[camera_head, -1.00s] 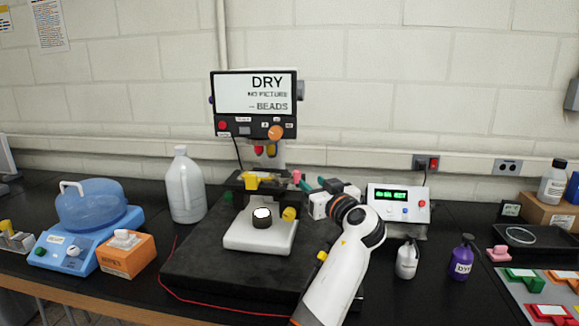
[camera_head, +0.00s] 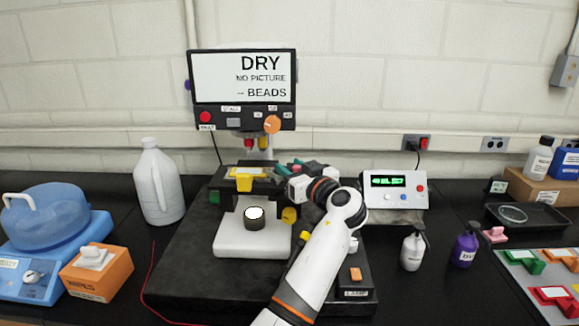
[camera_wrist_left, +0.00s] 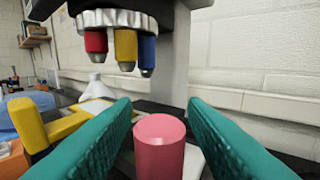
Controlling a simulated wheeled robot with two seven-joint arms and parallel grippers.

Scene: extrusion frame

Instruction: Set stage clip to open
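The microscope stage (camera_head: 240,187) carries a yellow clip-like part (camera_head: 243,179), which also shows at the left of the left wrist view (camera_wrist_left: 42,125). A pink cylindrical knob (camera_wrist_left: 160,148) stands upright beside the stage plate; I cannot tell for sure whether it is the stage clip's handle. My left gripper (camera_head: 297,166) is at the right side of the stage. In the left wrist view its teal fingers (camera_wrist_left: 160,108) are open on either side of the pink knob, with gaps showing. My right gripper is out of view.
Red, yellow and blue objectives (camera_wrist_left: 124,48) hang close above the fingers. The monitor (camera_head: 243,78) reads DRY, NO PICTURE, BEADS. A white jug (camera_head: 157,185) stands left, a display box (camera_head: 394,190) right. The black base (camera_head: 185,265) is mostly clear in front.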

